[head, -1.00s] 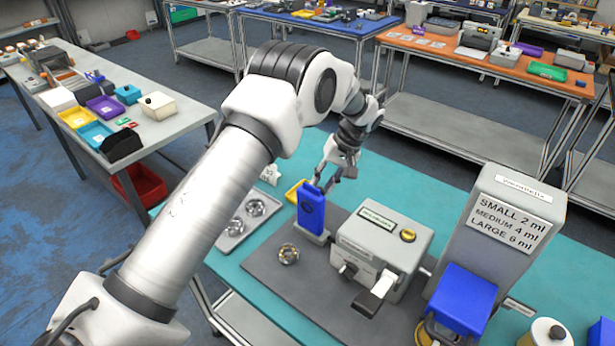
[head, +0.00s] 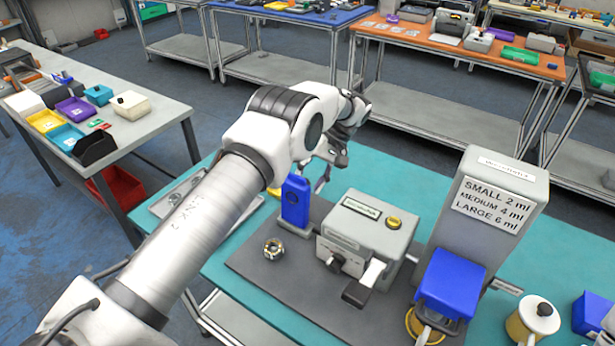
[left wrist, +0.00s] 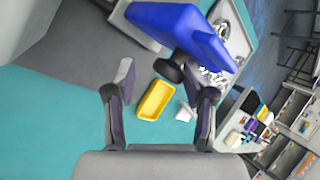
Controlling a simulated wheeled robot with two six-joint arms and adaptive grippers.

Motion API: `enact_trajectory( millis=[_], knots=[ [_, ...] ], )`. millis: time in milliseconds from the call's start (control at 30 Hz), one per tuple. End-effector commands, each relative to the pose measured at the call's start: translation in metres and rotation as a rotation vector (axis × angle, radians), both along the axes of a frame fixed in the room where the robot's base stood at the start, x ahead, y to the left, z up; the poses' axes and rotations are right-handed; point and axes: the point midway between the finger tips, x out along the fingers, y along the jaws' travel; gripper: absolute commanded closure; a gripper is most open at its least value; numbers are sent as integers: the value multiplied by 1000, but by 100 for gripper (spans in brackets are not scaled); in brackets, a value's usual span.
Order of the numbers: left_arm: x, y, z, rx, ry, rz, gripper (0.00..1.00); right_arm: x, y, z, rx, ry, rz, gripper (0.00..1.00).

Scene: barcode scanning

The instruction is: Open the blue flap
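An upright blue piece (head: 296,201) stands at the left of a grey machine (head: 366,240) on the dark mat. A second blue part, shaped like a lid (head: 449,284), sits on the front of the tall grey dispenser (head: 497,205). I cannot tell for certain which is the task's flap. My left gripper (head: 326,172) is just behind and right of the upright piece, partly hidden by my arm. In the left wrist view its fingers (left wrist: 162,100) are apart with nothing between them. A blue part (left wrist: 185,28) with a black knob (left wrist: 169,70) lies beyond them.
A yellow tray (left wrist: 156,100) lies on the teal table near the fingers. A metal ring-shaped part (head: 273,248) lies on the mat (head: 265,275). A white-lidded pot (head: 533,320) stands at the right. My left arm covers part of a grey tray (head: 172,199).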

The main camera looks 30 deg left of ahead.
Motion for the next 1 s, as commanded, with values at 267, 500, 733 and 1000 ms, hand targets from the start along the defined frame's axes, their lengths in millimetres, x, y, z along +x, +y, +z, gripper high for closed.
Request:
enact_trajectory(
  millis=[267, 500, 733, 1000],
  knots=[
    [0, 1, -1, 0, 2, 1, 40, 0, 0, 0, 0, 0, 0, 100],
    [1, 2, 4, 1, -3, 1, 40, 0, 0, 0, 0, 0, 0, 100],
    [1, 1, 47, 1, -5, 0, 40, 0, 0, 0, 0, 0, 0, 100],
    [0, 1, 96, 0, 0, 0, 40, 0, 0, 0, 0, 0, 0, 100]
  ],
)
